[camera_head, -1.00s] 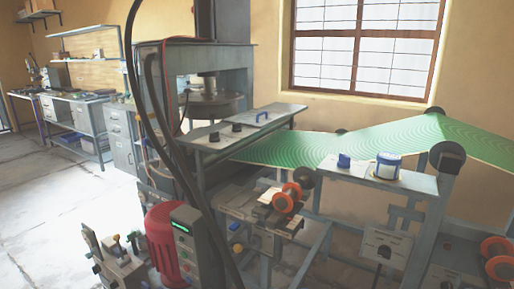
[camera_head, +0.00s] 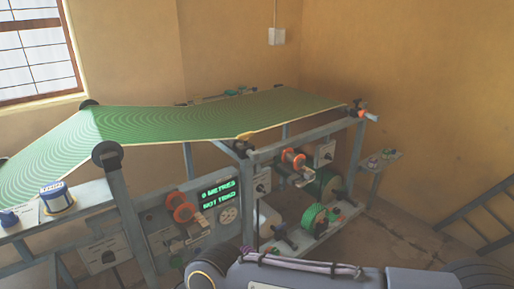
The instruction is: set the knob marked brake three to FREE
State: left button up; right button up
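Several small panels with dark knobs show on the machine frame. One knob panel (camera_head: 105,255) is at the lower left, another knob panel (camera_head: 262,185) is right of the green display, and a further knob panel (camera_head: 324,153) is near the far right end. Their lettering is too small to read, so I cannot tell which knob is brake three or how it is set. A grey link of one of my arms crosses the bottom of the view. Neither gripper's fingertips show.
A green patterned web (camera_head: 210,118) runs over rollers across the frame. A display (camera_head: 218,193) reads "0 METRES" and "NOT TRIAD" or similar. Orange-ended spools (camera_head: 184,212) and green reels (camera_head: 314,218) sit on the frame. A metal railing (camera_head: 480,222) stands at the right.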

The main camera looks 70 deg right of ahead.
aim_at(328, 156)
jog(key=z, duration=2.85)
jog(key=l+u, duration=0.3)
jog(key=l, duration=0.8)
jog(key=i+l+u, duration=0.15)
jog(key=i+l, duration=0.4)
jog(key=i, duration=0.35)
jog(key=i+l+u, duration=0.1)
jog(key=i+l, duration=0.55)
jog(key=i, duration=0.2)
jog(key=i+l+u, duration=0.15)
jog(key=i+l, duration=0.55)
jog(key=i, duration=0.1)
